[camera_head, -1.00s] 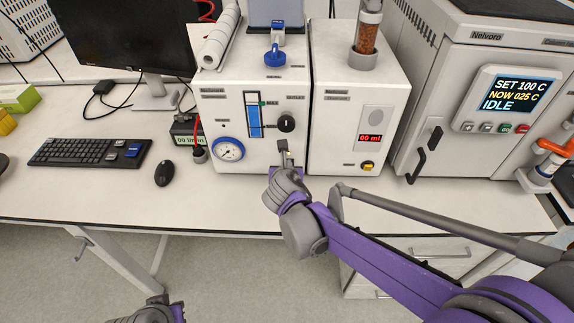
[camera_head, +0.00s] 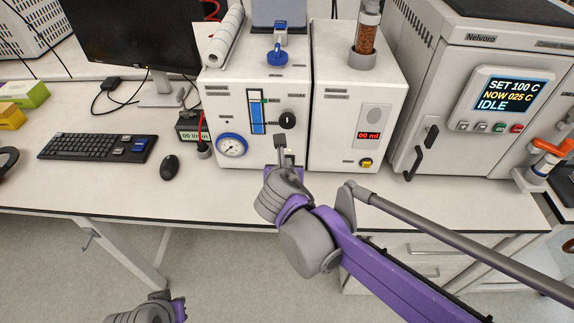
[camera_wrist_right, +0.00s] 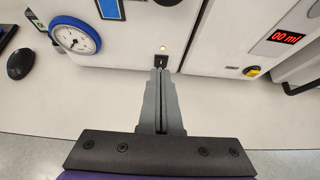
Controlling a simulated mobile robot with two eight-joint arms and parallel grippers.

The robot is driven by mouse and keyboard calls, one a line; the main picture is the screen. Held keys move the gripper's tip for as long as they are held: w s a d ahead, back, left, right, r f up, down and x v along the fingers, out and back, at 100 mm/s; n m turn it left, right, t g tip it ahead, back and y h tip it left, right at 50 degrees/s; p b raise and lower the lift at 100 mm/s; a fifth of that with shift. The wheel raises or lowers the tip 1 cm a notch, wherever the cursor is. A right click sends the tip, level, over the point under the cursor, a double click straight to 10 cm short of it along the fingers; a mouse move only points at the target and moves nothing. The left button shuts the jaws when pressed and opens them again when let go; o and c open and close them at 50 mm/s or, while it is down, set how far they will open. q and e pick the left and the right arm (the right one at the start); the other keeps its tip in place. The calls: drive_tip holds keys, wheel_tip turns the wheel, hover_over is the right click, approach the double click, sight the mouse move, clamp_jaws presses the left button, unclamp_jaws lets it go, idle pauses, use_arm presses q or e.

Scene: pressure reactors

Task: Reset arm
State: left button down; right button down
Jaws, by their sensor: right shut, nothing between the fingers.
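My right gripper (camera_head: 284,150) is at the lower front of the white unit with the blue-rimmed gauge (camera_head: 232,145). In the right wrist view its two grey fingers (camera_wrist_right: 160,82) are together with nothing between them. Their tips are just in front of a small black switch (camera_wrist_right: 162,62) on the white front panel; I cannot tell whether they touch it. A small yellowish lamp (camera_wrist_right: 163,49) glows above the switch. My left gripper is out of view; only part of my left arm shows at the bottom left of the head view.
A white unit (camera_head: 340,130) reading "00 ml" stands to the right, then a large oven-like unit (camera_head: 450,110) showing IDLE. A keyboard (camera_head: 98,147), mouse (camera_head: 169,167) and monitor (camera_head: 130,35) are on the left. Free bench (camera_head: 225,197) lies along the front edge.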

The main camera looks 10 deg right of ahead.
drive_tip(key=shift+s+a+r, duration=0.1)
drive_tip(key=shift+s+r, duration=0.45)
drive_tip(key=shift+r, duration=0.05)
drive_tip(key=s+d+f+m+g+y, duration=0.1)
drive_tip(key=s+d+f+m+g, duration=0.1)
drive_tip(key=s+f+m, duration=0.2)
drive_tip(key=s+d+f+m+g+y, duration=0.1)
drive_tip(key=s+f+m, duration=0.3)
drive_tip(key=s+m, duration=0.6)
drive_tip(key=s+d+f+m+g+y+p, duration=0.1)
drive_tip(key=s+f+m, duration=0.3)
drive_tip(key=m, duration=1.4)
drive_tip(key=s+d+g, duration=0.1)
drive_tip(key=s, duration=0.3)
drive_tip(key=shift+d+m+g, duration=0.3)
drive_tip(key=shift+d+m, duration=0.1)
